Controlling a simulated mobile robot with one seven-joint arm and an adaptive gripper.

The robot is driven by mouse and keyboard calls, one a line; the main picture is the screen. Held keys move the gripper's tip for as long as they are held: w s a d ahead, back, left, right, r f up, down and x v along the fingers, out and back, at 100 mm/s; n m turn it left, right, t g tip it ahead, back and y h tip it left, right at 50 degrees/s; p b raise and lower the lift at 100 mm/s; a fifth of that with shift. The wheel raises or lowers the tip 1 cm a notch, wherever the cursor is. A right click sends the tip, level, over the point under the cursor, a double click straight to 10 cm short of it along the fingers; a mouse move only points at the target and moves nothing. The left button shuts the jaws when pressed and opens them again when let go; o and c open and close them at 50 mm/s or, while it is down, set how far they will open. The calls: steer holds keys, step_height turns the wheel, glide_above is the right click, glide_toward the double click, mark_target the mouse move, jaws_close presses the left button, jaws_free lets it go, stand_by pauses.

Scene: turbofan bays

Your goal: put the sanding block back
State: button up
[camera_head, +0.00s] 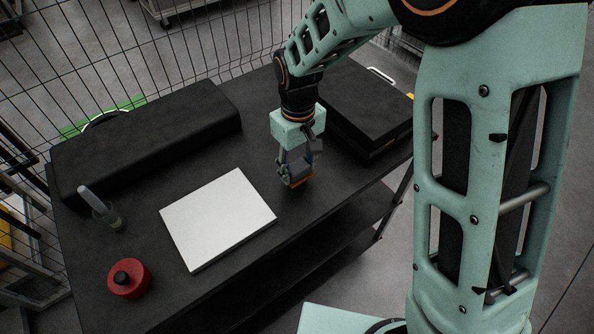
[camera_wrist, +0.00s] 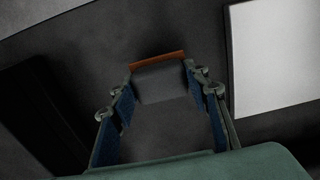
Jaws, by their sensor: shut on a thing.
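The sanding block (camera_wrist: 160,82) is a dark grey block with an orange-brown edge. It sits between the two fingers of my gripper (camera_wrist: 160,88) in the wrist view. My gripper is shut on it. In the head view my gripper (camera_head: 293,173) points down over the right part of the black table, to the right of a white panel. The block's orange-brown lower edge (camera_head: 298,183) shows beneath the fingers. I cannot tell whether the block touches the table top or is just above it.
The white panel (camera_head: 217,218) lies flat mid-table. A red round container (camera_head: 128,278) and a cup with a white-handled tool (camera_head: 107,216) stand at the left. A long black box (camera_head: 150,138) lies at the back left, a black case (camera_head: 362,105) at the right. Wire fencing (camera_head: 150,55) stands behind.

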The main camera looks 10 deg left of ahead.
mark_target(298, 174)
step_height(298, 174, down, 2)
steer(key=shift+w+f+b, duration=0.1)
steer(key=shift+f+b, duration=0.1)
steer(key=shift+b, duration=0.25)
steer(key=shift+f, duration=0.3)
steer(key=shift+f, duration=0.1)
steer(key=shift+f+b, duration=0.15)
steer(key=shift+b, duration=0.25)
steer(key=o, duration=1.1)
steer(key=shift+r, duration=0.2)
step_height(298, 174, up, 12)
steer(key=shift+r, duration=0.1)
